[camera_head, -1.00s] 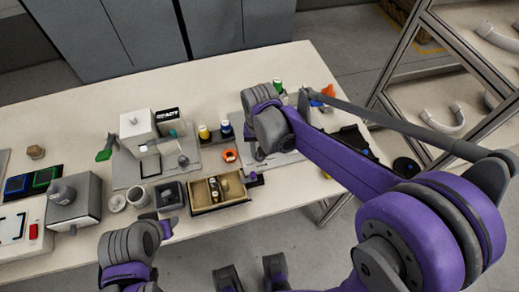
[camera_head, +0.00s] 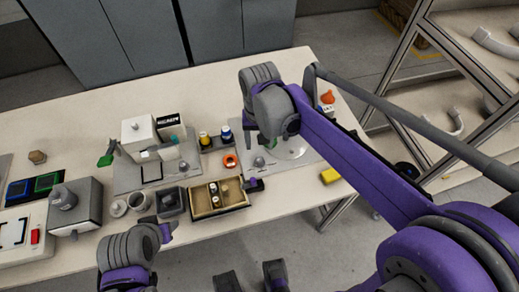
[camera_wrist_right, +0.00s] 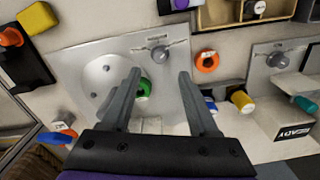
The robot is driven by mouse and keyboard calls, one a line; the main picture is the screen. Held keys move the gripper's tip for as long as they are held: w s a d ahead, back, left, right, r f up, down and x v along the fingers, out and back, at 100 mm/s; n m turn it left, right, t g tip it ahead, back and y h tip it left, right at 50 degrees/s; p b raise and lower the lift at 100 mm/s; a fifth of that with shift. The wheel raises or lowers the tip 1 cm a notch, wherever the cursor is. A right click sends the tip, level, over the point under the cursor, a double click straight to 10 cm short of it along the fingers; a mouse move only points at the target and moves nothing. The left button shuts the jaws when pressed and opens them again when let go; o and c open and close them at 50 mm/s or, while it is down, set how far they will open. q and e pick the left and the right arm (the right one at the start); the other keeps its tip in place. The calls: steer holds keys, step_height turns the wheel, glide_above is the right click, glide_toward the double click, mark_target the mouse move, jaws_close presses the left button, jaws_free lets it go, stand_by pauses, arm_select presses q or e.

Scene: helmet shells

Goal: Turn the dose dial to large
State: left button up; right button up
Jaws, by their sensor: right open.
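A grey knob on the right metal plate (camera_head: 259,162) shows large in the right wrist view (camera_wrist_right: 160,52), with markings too small to read. A similar knob (camera_head: 183,165) stands on the left plate beside the white READY box and also shows in the right wrist view (camera_wrist_right: 278,59). I cannot tell which knob is the dose dial, nor its setting. My right gripper (camera_wrist_right: 160,76) is open and empty above the right plate, its fingertips pointing toward that plate's knob, apart from it. In the head view its fingers are mostly hidden by my wrist. My left gripper is low left; its fingers are unclear.
A green spool (camera_wrist_right: 144,88) shows between my right fingers, below them. A round basin (camera_wrist_right: 101,82) is in the right plate. An orange ring (camera_head: 230,161), a divided wooden tray (camera_head: 234,207), blue and yellow bottles (camera_head: 204,139) and a yellow block (camera_head: 330,176) are near.

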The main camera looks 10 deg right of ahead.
arm_select(q)
steer(key=shift+r, duration=0.15)
arm_select(e)
steer(key=shift+r, duration=1.55)
arm_select(q)
steer(key=shift+w+r, duration=0.1)
steer(key=r+p, duration=0.2)
steer(key=w+r+p, duration=0.1)
steer(key=r+p, duration=0.1)
steer(key=shift+r, duration=0.25)
arm_select(e)
steer(key=s+d+f+n+t, duration=0.1)
steer(key=s+d+t, duration=0.1)
steer(key=s, duration=0.5)
steer(key=s+d+f+n+t, duration=0.1)
steer(key=s+d+t, duration=0.2)
steer(key=s, duration=0.4)
steer(key=shift+s+d+f+n, duration=0.15)
steer(key=shift+d+f+n, duration=0.25)
steer(key=shift+d, duration=0.45)
